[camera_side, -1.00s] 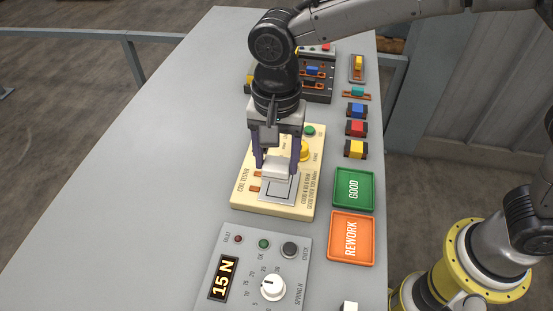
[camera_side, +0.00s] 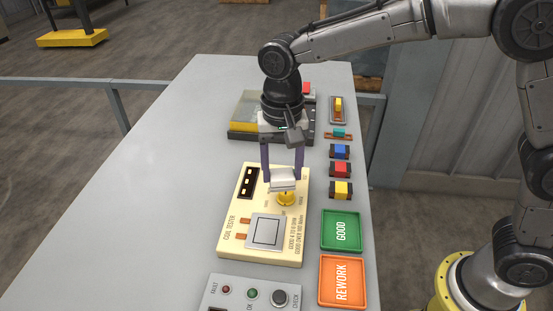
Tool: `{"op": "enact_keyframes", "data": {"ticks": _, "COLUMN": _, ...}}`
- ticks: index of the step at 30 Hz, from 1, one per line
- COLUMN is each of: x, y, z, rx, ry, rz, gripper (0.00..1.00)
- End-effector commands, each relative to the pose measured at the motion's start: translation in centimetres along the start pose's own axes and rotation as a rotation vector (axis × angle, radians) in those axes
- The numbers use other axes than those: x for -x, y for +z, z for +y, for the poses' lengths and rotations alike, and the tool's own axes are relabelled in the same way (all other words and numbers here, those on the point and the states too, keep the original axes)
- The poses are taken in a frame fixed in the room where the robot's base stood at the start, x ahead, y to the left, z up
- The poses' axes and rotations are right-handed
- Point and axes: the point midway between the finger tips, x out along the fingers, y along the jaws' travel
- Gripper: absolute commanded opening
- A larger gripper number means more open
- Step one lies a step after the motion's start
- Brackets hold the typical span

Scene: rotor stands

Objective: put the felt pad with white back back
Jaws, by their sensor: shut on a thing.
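My gripper (camera_side: 283,174) points down with its two purple fingers shut on the felt pad with white back (camera_side: 282,181). The pad shows as a pale white block between the fingertips. The pad's underside is hidden. The tester's grey square plate (camera_side: 265,232) is bare.
The green GOOD tray (camera_side: 327,231) and orange REWORK tray (camera_side: 328,281) are empty. A dark fixture (camera_side: 243,132) stands behind my gripper. The table's left side is clear.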

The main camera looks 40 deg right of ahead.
Motion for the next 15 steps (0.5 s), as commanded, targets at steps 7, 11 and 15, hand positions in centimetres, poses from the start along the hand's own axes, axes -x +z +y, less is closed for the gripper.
{"op": "enact_keyframes", "data": {"ticks": 7, "x": 0.7, "y": -7.8, "z": 6.3, "rx": -0.121, "ry": -0.005, "rz": 0.001, "gripper": 0.09}}
{"op": "enact_keyframes", "data": {"ticks": 11, "x": 0.9, "y": -10.0, "z": 8.7, "rx": -0.197, "ry": -0.008, "rz": 0.003, "gripper": 0.09}}
{"op": "enact_keyframes", "data": {"ticks": 15, "x": 0.8, "y": -11.2, "z": 9.8, "rx": -0.235, "ry": -0.009, "rz": 0.003, "gripper": 0.09}}
